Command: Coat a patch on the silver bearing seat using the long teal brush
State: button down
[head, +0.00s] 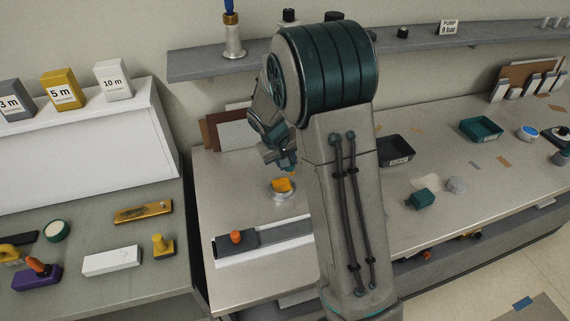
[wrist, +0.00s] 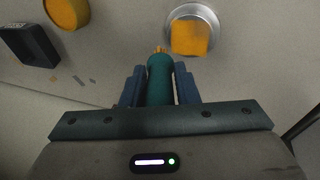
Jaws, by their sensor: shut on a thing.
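My gripper (wrist: 160,88) is shut on the teal brush (wrist: 160,78), its thick handle between the blue fingers and a small yellowish tip pointing away from me. In the head view my gripper (head: 280,158) hangs above the work table, and the brush is hard to make out there. A round silver dish-like piece (head: 283,195) with an orange-yellow block on it stands just below the gripper. It also shows in the wrist view (wrist: 205,14), ahead and right of the brush tip, apart from it. I cannot tell if this is the bearing seat.
A black box (wrist: 28,45) and an orange round container (wrist: 68,10) lie at the upper left of the wrist view. An orange-knobbed grey bar (head: 265,238) lies at the table's front. A shelf (head: 200,64) runs behind. Bare tabletop surrounds the silver piece.

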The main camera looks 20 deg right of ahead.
jog(key=shift+r+p, duration=1.25)
jog(key=shift+r, duration=1.3)
